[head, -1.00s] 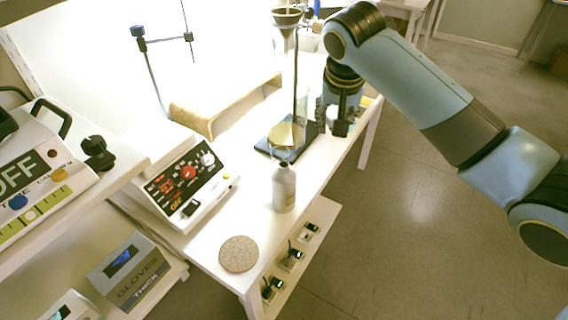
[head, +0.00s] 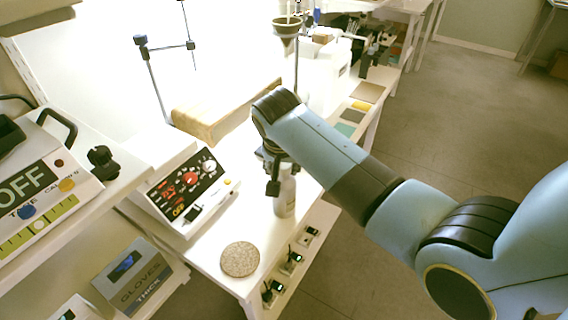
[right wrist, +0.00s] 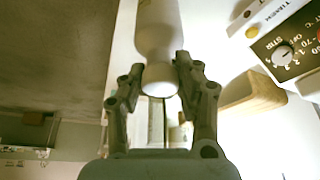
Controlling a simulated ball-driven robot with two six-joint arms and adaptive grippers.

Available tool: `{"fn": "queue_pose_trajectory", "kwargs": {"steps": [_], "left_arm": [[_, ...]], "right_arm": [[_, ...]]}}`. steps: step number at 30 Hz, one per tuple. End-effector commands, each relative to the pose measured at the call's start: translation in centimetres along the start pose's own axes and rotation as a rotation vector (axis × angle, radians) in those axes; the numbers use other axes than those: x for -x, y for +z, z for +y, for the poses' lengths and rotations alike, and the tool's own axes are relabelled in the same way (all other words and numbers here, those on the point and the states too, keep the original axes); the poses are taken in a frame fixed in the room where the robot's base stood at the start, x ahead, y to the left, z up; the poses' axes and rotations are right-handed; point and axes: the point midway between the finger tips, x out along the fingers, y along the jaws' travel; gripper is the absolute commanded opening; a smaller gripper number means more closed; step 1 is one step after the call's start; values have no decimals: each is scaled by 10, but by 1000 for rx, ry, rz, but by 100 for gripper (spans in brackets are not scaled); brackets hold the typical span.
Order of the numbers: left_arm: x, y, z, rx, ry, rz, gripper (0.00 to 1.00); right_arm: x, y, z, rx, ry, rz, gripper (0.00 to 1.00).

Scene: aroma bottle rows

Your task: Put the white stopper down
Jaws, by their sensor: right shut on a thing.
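My right gripper (head: 274,180) is at the top of the pale bottle (head: 285,200), which stands upright on the white table. In the right wrist view the gripper (right wrist: 158,66) is shut on the white stopper (right wrist: 160,83), a small round white piece between the fingertips. The bottle (right wrist: 157,28) shows just beyond it, in line with it. I cannot tell whether the stopper touches the bottle's mouth. In the head view the gripper and arm hide the stopper. My left gripper is not in view.
A round speckled mat (head: 240,259) lies bare near the table's front. A control box (head: 185,190) with knobs stands left of the bottle. A funnel (head: 287,30) on a stand is behind my arm. Coloured flat pieces (head: 352,115) lie farther back.

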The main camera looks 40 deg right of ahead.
Motion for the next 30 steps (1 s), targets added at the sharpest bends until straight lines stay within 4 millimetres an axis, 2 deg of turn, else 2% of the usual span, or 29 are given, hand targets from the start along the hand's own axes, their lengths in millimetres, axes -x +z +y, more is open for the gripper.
{"fn": "queue_pose_trajectory", "kwargs": {"steps": [8, 9, 14, 22, 27, 30], "left_arm": [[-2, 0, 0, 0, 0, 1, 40], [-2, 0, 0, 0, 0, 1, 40], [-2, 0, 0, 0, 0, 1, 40], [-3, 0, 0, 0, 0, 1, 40], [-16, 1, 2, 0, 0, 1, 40], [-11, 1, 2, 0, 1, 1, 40]], "right_arm": [[-4, 2, 1, 0, 1, -1, 6], [-4, 2, 1, 0, 1, -1, 34], [-4, 2, 1, 0, 1, -1, 55], [-4, 2, 0, 0, 1, -1, 55], [-7, 3, 0, -1, 0, 0, 55], [20, 2, 0, -1, -2, 1, 55]]}}
